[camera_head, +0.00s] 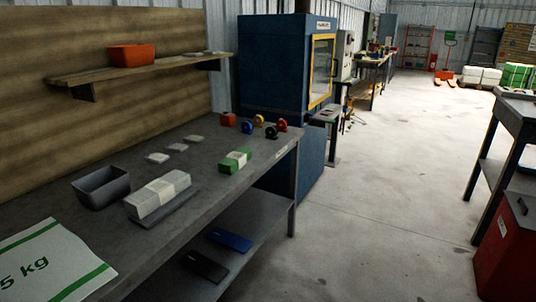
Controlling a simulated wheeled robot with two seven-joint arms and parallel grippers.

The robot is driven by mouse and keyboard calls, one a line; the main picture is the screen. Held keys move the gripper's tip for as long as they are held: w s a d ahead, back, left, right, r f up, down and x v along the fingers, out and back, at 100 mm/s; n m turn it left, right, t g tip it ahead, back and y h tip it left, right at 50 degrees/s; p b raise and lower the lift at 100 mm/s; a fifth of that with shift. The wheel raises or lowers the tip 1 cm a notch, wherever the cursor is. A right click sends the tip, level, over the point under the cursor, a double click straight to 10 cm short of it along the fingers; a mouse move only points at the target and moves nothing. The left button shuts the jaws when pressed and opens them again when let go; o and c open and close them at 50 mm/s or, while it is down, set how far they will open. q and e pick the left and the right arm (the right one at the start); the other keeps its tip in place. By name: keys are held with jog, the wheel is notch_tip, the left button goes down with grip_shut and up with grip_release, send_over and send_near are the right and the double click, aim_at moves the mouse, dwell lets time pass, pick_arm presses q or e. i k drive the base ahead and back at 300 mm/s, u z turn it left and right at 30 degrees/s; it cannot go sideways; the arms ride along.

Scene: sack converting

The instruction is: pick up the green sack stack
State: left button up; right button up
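A green and white stack (518,75) stands at the far right back of the hall, beside pale white stacks (481,76). It is far off, and its single sacks are too small to tell apart. A much smaller block with green ends and a pale middle (235,161) lies on the workbench at the left. A flat white sack with green stripes and "5 kg" print (50,262) lies at the near end of that bench, cut off by the frame edge. Neither of my grippers is in view.
The grey workbench (216,187) fills the left, with a grey bin (101,187) and a pale wrapped stack (158,195). A blue cabinet (273,67) stands beyond it. A red bin (507,250) and dark table (520,108) stand right. The concrete floor between is clear.

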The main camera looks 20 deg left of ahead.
aim_at(234, 161)
jog(key=u, duration=0.3)
jog(key=i, duration=0.95)
jog(key=u, duration=0.7)
